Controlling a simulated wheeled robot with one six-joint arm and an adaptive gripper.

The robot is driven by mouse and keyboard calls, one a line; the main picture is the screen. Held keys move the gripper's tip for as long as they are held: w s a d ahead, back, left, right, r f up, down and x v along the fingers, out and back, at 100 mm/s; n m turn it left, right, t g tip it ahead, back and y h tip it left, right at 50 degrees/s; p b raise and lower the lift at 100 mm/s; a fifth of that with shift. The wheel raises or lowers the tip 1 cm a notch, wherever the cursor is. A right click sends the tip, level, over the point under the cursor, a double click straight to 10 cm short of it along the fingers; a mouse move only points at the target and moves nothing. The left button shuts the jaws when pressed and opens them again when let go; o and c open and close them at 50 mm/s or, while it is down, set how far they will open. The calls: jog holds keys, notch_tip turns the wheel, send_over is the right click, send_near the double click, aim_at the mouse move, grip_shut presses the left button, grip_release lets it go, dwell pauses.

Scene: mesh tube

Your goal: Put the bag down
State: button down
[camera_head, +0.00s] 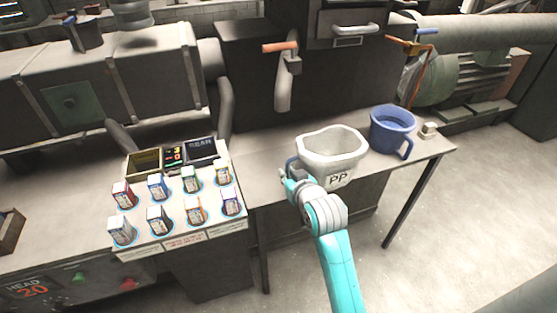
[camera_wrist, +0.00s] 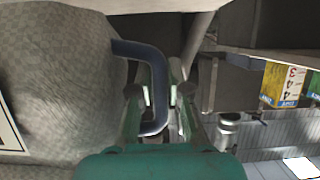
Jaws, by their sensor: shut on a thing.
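The bag (camera_head: 333,148) is a pale, open-topped woven sack with a wavy rim and a "PP" label on its front. It is upright at the front edge of the right-hand table (camera_head: 270,150); I cannot tell whether its bottom touches anything. In the wrist view the bag (camera_wrist: 60,75) fills the left side. Its dark blue handle (camera_wrist: 155,62) passes between the fingers of my gripper (camera_wrist: 159,97), which is shut on it. In the head view my gripper (camera_head: 293,180) is at the bag's left side, and my arm partly covers the bag's lower part.
On the left, a board (camera_head: 175,235) holds several small boxes. A dark machine with an orange handle (camera_head: 280,47) rises behind. Bare tabletop shows left of the bag.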

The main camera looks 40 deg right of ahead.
jog(key=shift+r+x, duration=0.15)
jog(key=shift+x, duration=2.6)
jog(key=shift+r+x, duration=0.2)
jog(key=shift+x, duration=2.55)
jog(key=shift+w+f, duration=0.1)
jog(key=c, duration=1.1)
grip_release()
jog(key=shift+c, duration=0.2)
jog(key=v, duration=1.2)
